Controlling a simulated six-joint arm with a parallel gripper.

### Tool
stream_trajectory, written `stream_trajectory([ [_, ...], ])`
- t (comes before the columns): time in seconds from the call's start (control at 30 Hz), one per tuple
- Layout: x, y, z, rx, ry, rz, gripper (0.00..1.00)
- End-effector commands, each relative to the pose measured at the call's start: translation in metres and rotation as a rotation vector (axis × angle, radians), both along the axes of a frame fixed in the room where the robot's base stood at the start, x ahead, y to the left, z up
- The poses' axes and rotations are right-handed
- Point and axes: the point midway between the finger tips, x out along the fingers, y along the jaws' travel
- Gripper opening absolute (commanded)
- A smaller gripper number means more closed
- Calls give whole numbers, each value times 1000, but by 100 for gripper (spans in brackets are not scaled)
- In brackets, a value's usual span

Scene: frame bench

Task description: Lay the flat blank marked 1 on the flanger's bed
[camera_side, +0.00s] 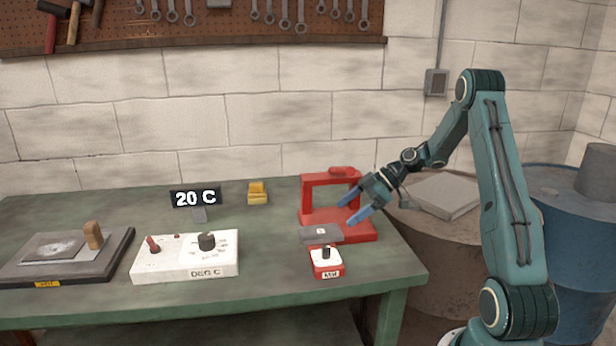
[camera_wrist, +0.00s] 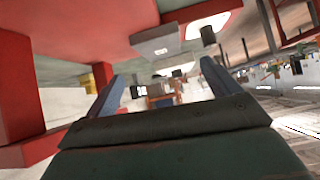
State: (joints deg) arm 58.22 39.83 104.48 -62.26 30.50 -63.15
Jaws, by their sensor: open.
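The red flanger (camera_side: 366,232) stands at the right end of the green bench, an upright frame over a flat bed. The grey flat blank (camera_side: 310,237) carries a small white label marked 1 and lies flat at the bed's front left edge; how much of it rests on the bed I cannot tell. My gripper (camera_side: 347,208) is open and empty, its blue fingers pointing down-left over the bed, above and right of the blank. In the wrist view my open fingers (camera_wrist: 160,88) have nothing between them; a grey plate (camera_wrist: 157,41), apparently the blank, shows beyond against red.
A red-and-white box (camera_side: 327,269) with a black knob stands just in front of the blank. The front middle bench is clear.

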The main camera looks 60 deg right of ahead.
Motion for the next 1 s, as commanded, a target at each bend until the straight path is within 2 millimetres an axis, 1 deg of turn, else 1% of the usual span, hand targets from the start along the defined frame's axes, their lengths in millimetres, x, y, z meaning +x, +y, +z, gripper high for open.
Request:
stream_trajectory([
  [0.2,3,4,-4,-18,-48,38,89],
  [0.67,4,6,-5,-18,-50,39,89],
  [0.87,10,13,-12,-16,-48,39,89],
  [1.0,18,21,-21,-17,-47,41,89],
])
